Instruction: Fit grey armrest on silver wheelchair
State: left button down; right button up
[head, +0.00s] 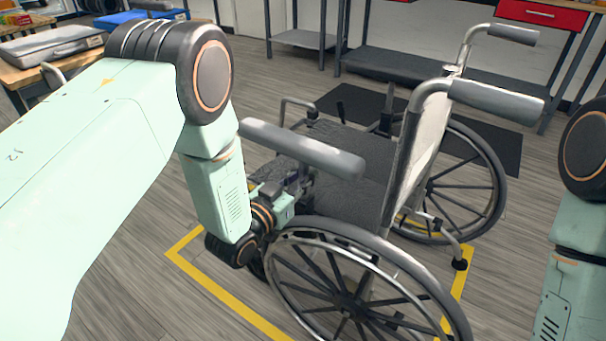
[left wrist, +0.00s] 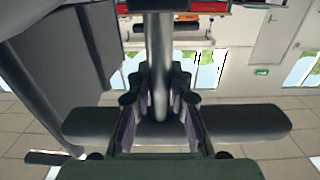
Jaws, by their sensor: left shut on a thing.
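The silver wheelchair (head: 437,140) stands on the floor with a dark seat, dark backrest and large spoked wheels. The grey armrest (head: 300,148) is a long rounded pad, roughly level above the seat's near side, in front of the backrest. My left gripper (head: 298,185) is below the pad and shut on the armrest. In the left wrist view the fingers (left wrist: 159,108) close around its grey post (left wrist: 158,50), and the pad (left wrist: 245,121) extends to both sides. The post's lower end is hidden in the head view, so I cannot tell whether it touches the chair. My right gripper is out of view.
Yellow floor tape (head: 222,293) surrounds the chair. The near wheel (head: 345,305) is close below my left gripper. Push handles (head: 497,101) stick out at right. A dark mat (head: 470,142) and workbenches lie behind. A table with a grey case (head: 50,46) stands at upper left.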

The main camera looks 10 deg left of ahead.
pick_arm(q)
jog(key=shift+f, duration=0.25)
jog(key=c, duration=1.3)
grip_release()
jog(key=shift+o, duration=0.8)
jog(key=shift+f, duration=0.1)
jog(key=v, duration=1.2)
